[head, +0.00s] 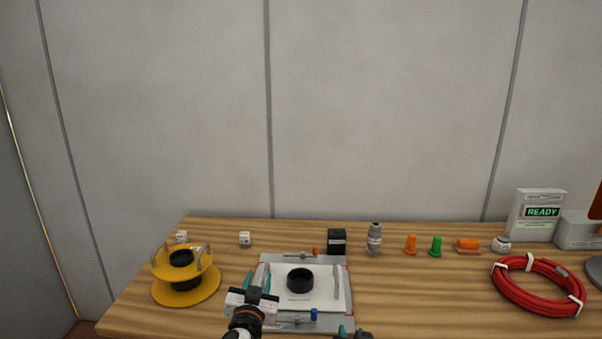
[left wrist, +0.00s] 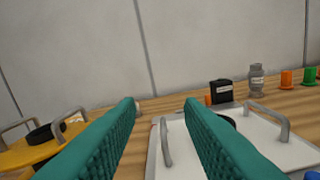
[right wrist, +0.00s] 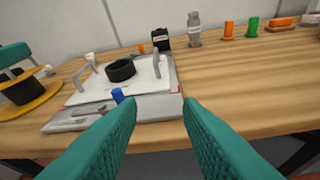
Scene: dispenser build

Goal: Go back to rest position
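My left gripper (head: 260,280) is open and empty at the front left of the white plate fixture (head: 318,296) in the head view. Its two teal fingers stand apart in the left wrist view (left wrist: 160,115), with nothing between them. My right gripper (head: 346,330) shows only at the bottom edge of the head view, in front of the fixture. In the right wrist view its teal fingers (right wrist: 160,115) are apart and empty. A black ring (head: 300,280) sits on the white plate, between two grey handles.
A yellow spool (head: 185,291) stands at left. A black box (head: 337,242), grey bottle (head: 374,239), orange cone (head: 410,244) and green cone (head: 435,246) line the back. A red hose coil (head: 540,309) and READY display (head: 541,212) are at right. The table between fixture and coil is clear.

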